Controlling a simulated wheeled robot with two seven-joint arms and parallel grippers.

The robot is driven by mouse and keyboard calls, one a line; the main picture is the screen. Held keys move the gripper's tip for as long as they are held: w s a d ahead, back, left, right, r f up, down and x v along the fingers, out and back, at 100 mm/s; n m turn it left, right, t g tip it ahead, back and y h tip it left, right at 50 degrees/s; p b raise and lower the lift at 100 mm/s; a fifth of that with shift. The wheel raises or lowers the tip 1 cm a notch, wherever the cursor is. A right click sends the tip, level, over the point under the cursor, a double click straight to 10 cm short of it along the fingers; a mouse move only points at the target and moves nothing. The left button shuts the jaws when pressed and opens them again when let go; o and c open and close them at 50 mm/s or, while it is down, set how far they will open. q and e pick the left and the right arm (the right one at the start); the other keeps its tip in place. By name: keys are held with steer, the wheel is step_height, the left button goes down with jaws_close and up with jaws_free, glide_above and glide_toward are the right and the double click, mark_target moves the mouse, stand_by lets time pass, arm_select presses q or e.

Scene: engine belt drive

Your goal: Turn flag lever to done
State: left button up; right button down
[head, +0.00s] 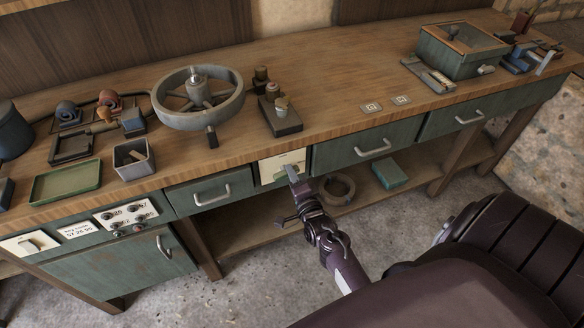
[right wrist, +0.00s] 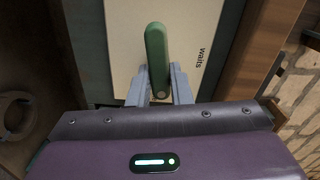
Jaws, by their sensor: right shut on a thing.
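The flag lever (right wrist: 156,50) is a green, round-ended bar on a cream plate (right wrist: 120,40), which carries the printed word "waits" beside the lever. In the head view the cream plate (head: 268,165) sits on the bench front between two drawers. The lever shows there only as a bit of green, partly hidden by my gripper. My right gripper (right wrist: 160,85) is shut on the flag lever, with one grey finger on each side of its lower end. In the head view my right gripper (head: 293,174) is at the plate. My left gripper is not in view.
Green drawers with metal handles (head: 375,147) flank the plate. A large handwheel (head: 198,98) and a small block with knobs (head: 280,115) stand on the bench top above. A pulley-like ring (head: 336,189) and a teal box (head: 389,174) lie on the shelf below.

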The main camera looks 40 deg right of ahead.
steer(key=shift+f+m, duration=0.15)
steer(key=shift+m, duration=0.75)
steer(key=c, duration=1.3)
jaws_free()
steer(key=p+v, duration=0.4)
steer(key=v, duration=0.3)
steer(key=shift+s+a, duration=0.1)
steer(key=shift+s, duration=0.3)
